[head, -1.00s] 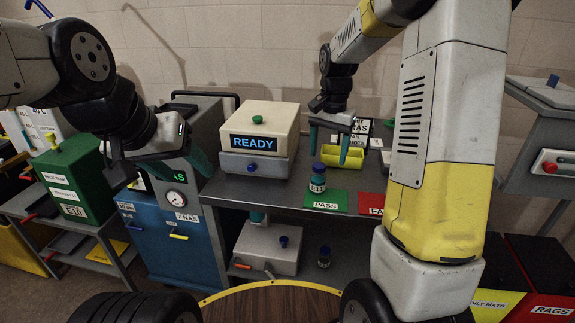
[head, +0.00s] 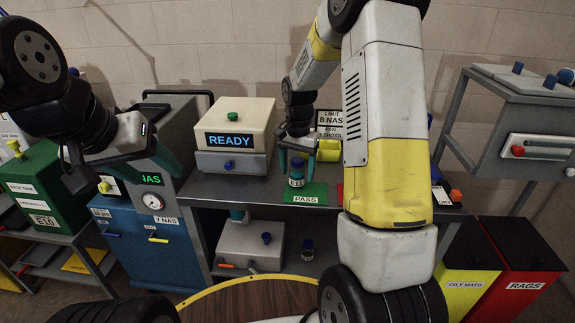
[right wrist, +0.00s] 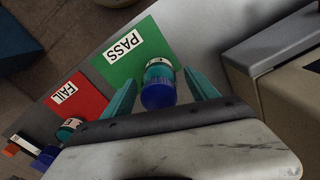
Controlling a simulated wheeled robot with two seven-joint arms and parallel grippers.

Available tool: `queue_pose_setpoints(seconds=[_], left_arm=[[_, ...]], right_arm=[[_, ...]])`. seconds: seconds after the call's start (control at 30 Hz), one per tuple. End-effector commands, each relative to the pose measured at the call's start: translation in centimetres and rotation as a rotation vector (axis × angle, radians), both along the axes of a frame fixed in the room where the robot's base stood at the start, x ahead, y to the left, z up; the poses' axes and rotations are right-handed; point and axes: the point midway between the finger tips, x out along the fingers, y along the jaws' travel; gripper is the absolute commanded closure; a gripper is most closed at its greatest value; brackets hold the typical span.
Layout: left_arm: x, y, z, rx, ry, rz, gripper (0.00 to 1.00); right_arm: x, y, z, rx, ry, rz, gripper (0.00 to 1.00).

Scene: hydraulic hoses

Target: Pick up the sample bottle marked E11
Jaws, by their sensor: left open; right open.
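A small bottle with a blue cap and teal band (head: 296,173) stands upright on the green PASS mat (head: 316,191). Its marking is too small to read. My right gripper (head: 297,168) is open over it, with a finger on each side of the bottle. In the right wrist view the bottle (right wrist: 158,88) sits between the two teal fingers (right wrist: 165,92), with no clear grip on it. My left gripper (head: 122,175) is open and empty at the left, before the blue cabinet.
The READY machine (head: 234,135) stands left of the bottle. The red FAIL mat (right wrist: 70,97) lies beside PASS, with another bottle (right wrist: 70,128) near it. A yellow holder (head: 328,150) stands behind. My right arm hides part of the bench.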

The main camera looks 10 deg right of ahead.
Motion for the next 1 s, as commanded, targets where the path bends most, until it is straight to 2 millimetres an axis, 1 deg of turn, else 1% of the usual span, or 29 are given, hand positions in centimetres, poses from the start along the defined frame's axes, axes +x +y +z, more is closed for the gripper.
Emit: queue_pose_setpoints(seconds=[0.03, 0.07, 0.2, 0.27, 0.3, 0.37, 0.4, 0.6, 0.73, 0.87, 1.0], left_arm=[[0.0, 0.0, 0.0, 0.0, 0.0, 0.0, 0.41], [0.0, 0.0, 0.0, 0.0, 0.0, 0.0, 0.41], [0.0, 0.0, 0.0, 0.0, 0.0, 0.0, 0.41], [0.0, 0.0, 0.0, 0.0, 0.0, 0.0, 0.41], [0.0, 0.0, 0.0, 0.0, 0.0, 0.0, 0.41], [0.0, 0.0, 0.0, 0.0, 0.0, 0.0, 0.41], [0.0, 0.0, 0.0, 0.0, 0.0, 0.0, 0.41], [0.0, 0.0, 0.0, 0.0, 0.0, 0.0, 0.41], [0.0, 0.0, 0.0, 0.0, 0.0, 0.0, 0.41], [0.0, 0.0, 0.0, 0.0, 0.0, 0.0, 0.41], [0.0, 0.0, 0.0, 0.0, 0.0, 0.0, 0.41]], right_arm=[[0.0, 0.0, 0.0, 0.0, 0.0, 0.0, 0.32], [0.0, 0.0, 0.0, 0.0, 0.0, 0.0, 0.36], [0.0, 0.0, 0.0, 0.0, 0.0, 0.0, 0.64], [0.0, 0.0, 0.0, 0.0, 0.0, 0.0, 0.75], [0.0, 0.0, 0.0, 0.0, 0.0, 0.0, 0.83], [0.0, 0.0, 0.0, 0.0, 0.0, 0.0, 0.95], [0.0, 0.0, 0.0, 0.0, 0.0, 0.0, 0.97], [0.0, 0.0, 0.1, 0.001, -0.001, 0.001, 0.97], [0.1, 0.0, 0.6, 0.0, -0.003, 0.001, 0.97], [0.0, 0.0, 1.7, 0.0, -0.003, 0.001, 0.97], [0.1, 0.1, 3.7, 0.001, -0.004, 0.002, 0.97]])
